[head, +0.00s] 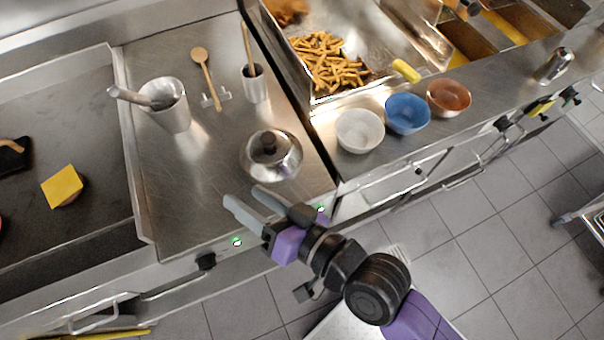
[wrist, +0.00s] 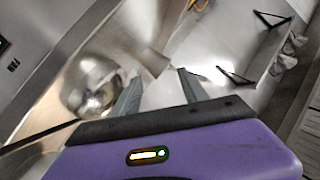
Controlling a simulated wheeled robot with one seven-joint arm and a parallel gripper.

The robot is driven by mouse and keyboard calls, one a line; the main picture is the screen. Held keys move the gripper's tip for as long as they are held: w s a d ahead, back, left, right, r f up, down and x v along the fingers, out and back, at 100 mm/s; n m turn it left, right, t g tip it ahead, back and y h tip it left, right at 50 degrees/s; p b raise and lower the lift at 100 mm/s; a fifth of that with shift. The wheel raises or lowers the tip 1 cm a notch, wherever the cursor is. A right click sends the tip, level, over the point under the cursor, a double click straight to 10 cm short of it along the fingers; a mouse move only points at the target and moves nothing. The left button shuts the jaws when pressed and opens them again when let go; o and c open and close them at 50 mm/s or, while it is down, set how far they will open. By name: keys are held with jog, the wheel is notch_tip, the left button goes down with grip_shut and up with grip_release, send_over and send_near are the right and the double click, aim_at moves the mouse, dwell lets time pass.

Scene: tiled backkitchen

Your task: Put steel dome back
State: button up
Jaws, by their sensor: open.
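The steel dome (head: 272,158), a round shiny lid with a dark knob on top, sits on the steel counter (head: 215,205) near its front right part. In the wrist view, a blurred round shiny shape that looks like the dome (wrist: 90,84) lies left of the fingers. My gripper (head: 246,204) is open and empty, just in front of the dome and apart from it. Its two grey fingers also show in the wrist view (wrist: 158,92), with nothing between them.
White (head: 359,131), blue (head: 407,114) and brown (head: 449,97) bowls stand right. A griddle (head: 70,120) holds a yellow-topped item (head: 63,186). Fries (head: 330,65) lie behind the bowls.

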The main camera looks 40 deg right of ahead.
jog(key=s+d+n+h, duration=0.1)
jog(key=s+d+n, duration=0.2)
jog(key=s, duration=0.6)
jog(key=s+d+n+h, duration=0.2)
jog(key=s+d+n, duration=0.1)
jog(key=s+d, duration=0.5)
jog(key=shift+s+r+g, duration=0.3)
jog(key=shift+s+r, duration=0.1)
jog(key=shift+s, duration=0.5)
